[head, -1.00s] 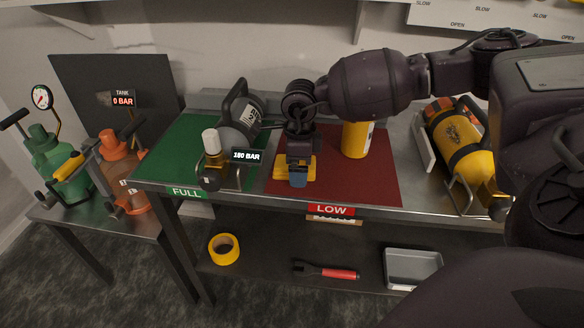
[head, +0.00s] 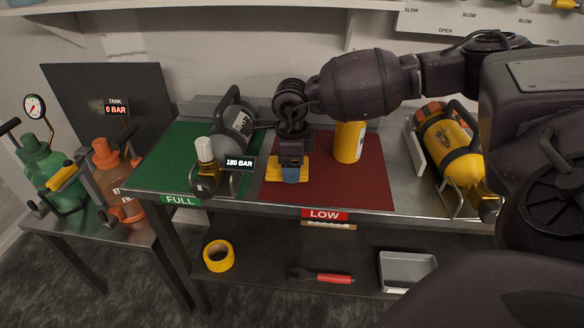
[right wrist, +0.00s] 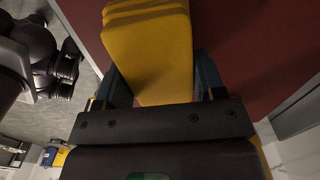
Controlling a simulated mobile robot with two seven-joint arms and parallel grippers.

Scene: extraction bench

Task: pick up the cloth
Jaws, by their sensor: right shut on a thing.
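The cloth (head: 272,174) is a yellow folded piece at the front left part of the red mat, low under my right gripper. My right gripper (head: 291,175) points down from the arm that comes in from the right, and it is shut on the cloth. In the right wrist view the folded cloth (right wrist: 150,50) lies between the two blue fingers of the gripper (right wrist: 163,82), with the red mat beyond. Whether the cloth's underside touches the mat is hard to tell. My left gripper is not in view.
A yellow cylinder (head: 349,143) stands on the red mat (head: 365,185) right of the gripper. A yellow tank (head: 452,145) lies to the right. The mat's front right is clear.

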